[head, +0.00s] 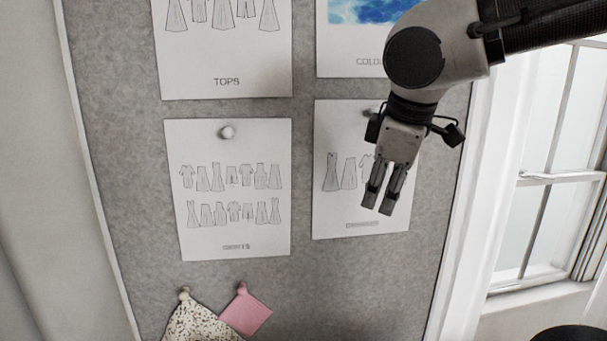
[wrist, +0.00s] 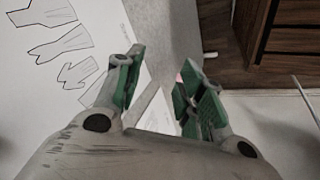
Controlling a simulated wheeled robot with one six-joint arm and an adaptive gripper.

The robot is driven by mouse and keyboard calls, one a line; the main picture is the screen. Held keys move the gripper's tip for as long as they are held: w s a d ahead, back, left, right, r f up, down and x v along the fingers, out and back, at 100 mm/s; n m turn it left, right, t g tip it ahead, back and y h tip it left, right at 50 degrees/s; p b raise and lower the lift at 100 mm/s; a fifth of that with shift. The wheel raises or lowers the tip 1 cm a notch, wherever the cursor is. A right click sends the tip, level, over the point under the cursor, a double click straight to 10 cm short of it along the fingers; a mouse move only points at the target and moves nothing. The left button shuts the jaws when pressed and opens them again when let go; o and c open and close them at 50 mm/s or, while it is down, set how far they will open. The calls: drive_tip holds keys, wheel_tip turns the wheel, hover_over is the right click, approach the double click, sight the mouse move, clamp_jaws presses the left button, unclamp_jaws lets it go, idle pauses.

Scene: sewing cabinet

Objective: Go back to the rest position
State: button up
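My gripper (head: 378,200) is in front of the pinboard (head: 140,200) at the right, its fingers pointing down. It hangs over the right part of the lower right sheet (head: 335,215) and hides some of its drawings. In the wrist view the two green-padded fingers (wrist: 160,80) stand apart with a gap between them, and nothing is held. Whether the gripper touches the sheet cannot be told.
Other sheets, including the TOPS sheet (head: 225,60) and the lower left sheet (head: 235,200), are on the board. Speckled cloth (head: 200,325) and a pink swatch (head: 246,313) hang below. A window (head: 555,180) is at the right. Dark wooden drawers (wrist: 285,40) show in the wrist view.

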drive_tip(key=s+d+f+m, duration=0.2)
drive_tip(key=d+m, duration=0.2)
drive_tip(key=d, duration=0.3)
drive_tip(key=s+d+f+m, duration=0.2)
drive_tip(key=s+d+m, duration=0.1)
drive_tip(key=d, duration=0.5)
drive_tip(key=s+d+f+m, duration=0.2)
drive_tip(key=s+d+m, duration=0.1)
drive_tip(key=d+m, duration=0.3)
drive_tip(key=shift+d+f+h, duration=0.25)
drive_tip(key=shift+d+h, duration=0.15)
drive_tip(key=shift+d, duration=0.65)
